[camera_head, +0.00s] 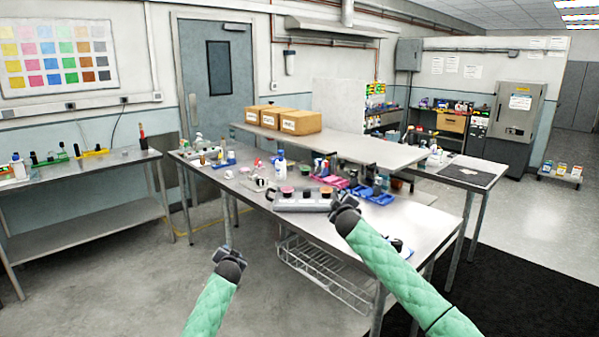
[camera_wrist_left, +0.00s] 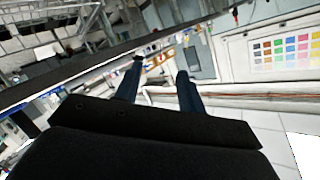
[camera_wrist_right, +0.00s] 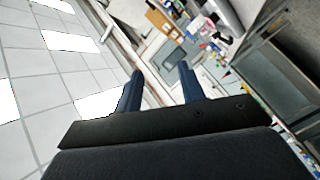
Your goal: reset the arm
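My right gripper (camera_head: 345,204) is at the end of the green-sleeved right arm, over the near edge of the table, just right of a grey module block. In the right wrist view its two dark blue fingers (camera_wrist_right: 159,82) stand apart with nothing between them. My left gripper (camera_head: 224,254) is in front of the table, low and left of the wire basket, over the floor. In the left wrist view its two fingers (camera_wrist_left: 157,82) also stand apart and empty.
The table (camera_head: 425,224) carries the grey module block (camera_head: 300,204), a white bottle (camera_head: 280,166), blue trays (camera_head: 376,196) and small items. A raised shelf (camera_head: 330,140) holds cardboard boxes (camera_head: 301,122). A wire basket (camera_head: 322,268) hangs below the table. Floor is open at left.

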